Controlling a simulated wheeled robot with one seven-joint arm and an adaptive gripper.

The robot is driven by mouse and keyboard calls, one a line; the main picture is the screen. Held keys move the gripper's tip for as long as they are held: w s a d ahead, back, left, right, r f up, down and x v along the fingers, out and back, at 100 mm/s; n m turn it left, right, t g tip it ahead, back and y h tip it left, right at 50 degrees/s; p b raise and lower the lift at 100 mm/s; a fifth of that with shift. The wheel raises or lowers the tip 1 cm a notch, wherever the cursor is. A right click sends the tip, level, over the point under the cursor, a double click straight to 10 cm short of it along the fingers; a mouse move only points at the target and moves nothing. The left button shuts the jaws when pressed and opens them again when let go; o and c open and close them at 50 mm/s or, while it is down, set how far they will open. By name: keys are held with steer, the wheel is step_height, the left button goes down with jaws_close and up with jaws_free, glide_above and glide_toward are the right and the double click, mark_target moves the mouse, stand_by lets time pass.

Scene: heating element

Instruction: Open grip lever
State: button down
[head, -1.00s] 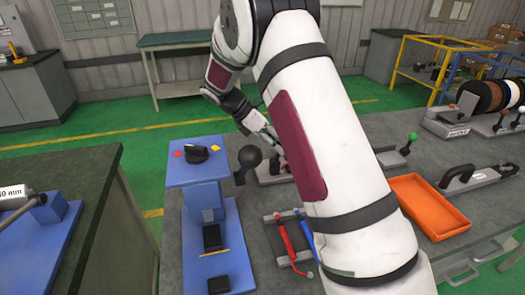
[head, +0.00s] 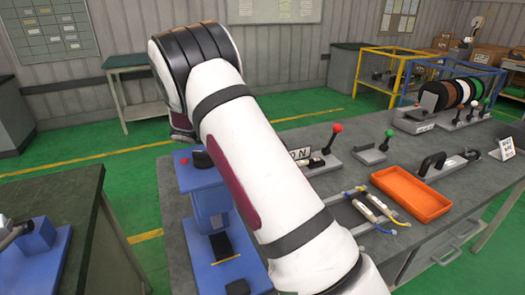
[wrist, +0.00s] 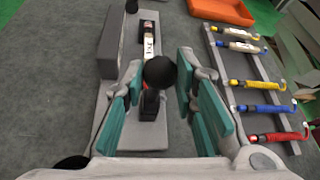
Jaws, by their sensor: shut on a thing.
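The lever's black ball knob (wrist: 160,72) shows in the wrist view, with a dark stem (wrist: 151,103) below it on a grey base plate (wrist: 143,140). My gripper (wrist: 161,66) has its teal-padded fingers on both sides of the knob and is shut on it. In the head view my arm hides the gripper and this lever. Two other levers, one with a red knob (head: 337,128) and one with a green knob (head: 389,133), stand upright on the bench to the right of my arm.
An orange tray (head: 411,194) lies on the grey bench. A rack of coloured-handled tools (wrist: 255,84) is right of the lever in the wrist view. A blue machine (head: 212,204) stands left of my arm. Cable spools (head: 457,92) are at the far right.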

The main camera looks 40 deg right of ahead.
steer(key=shift+a, duration=0.1)
steer(key=c, duration=1.3)
jaws_free()
steer(key=v, duration=1.2)
steer(key=shift+f, duration=0.1)
